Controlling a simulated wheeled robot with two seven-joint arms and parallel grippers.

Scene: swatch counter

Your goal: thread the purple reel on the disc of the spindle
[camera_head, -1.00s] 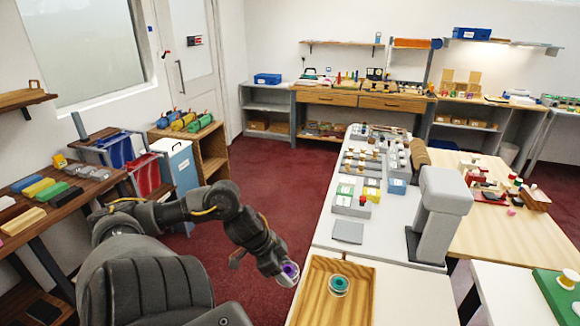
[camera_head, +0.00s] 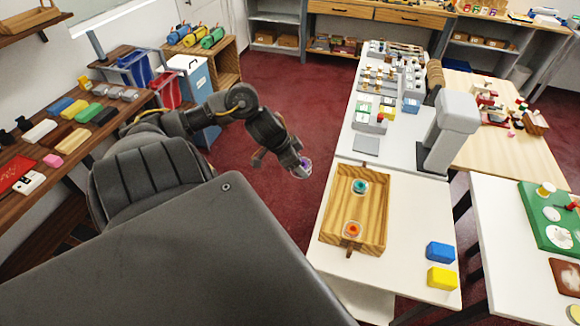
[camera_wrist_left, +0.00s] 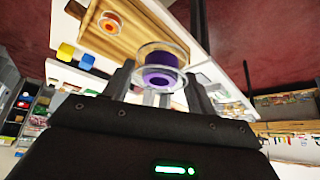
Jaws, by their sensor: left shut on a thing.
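The purple reel (camera_head: 305,166) is in my left gripper (camera_head: 301,171), which is shut on it over the floor, left of the wooden tray (camera_head: 327,218). In the left wrist view the purple reel (camera_wrist_left: 158,78) has clear flanges and sits between the two fingers. The tray holds a teal reel (camera_head: 360,186) at its far end and an orange reel (camera_head: 353,230) nearer me. The orange reel also shows in the left wrist view (camera_wrist_left: 110,22). I cannot make out for certain which thing is the spindle with its disc. My right gripper is out of view.
The tray lies on a white table, with blue (camera_head: 440,252) and yellow (camera_head: 441,278) blocks at its right. A grey stand (camera_head: 450,130) rises behind. A green board (camera_head: 537,213) with white discs and a yellow piece is far right. Red floor is open left of the tray.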

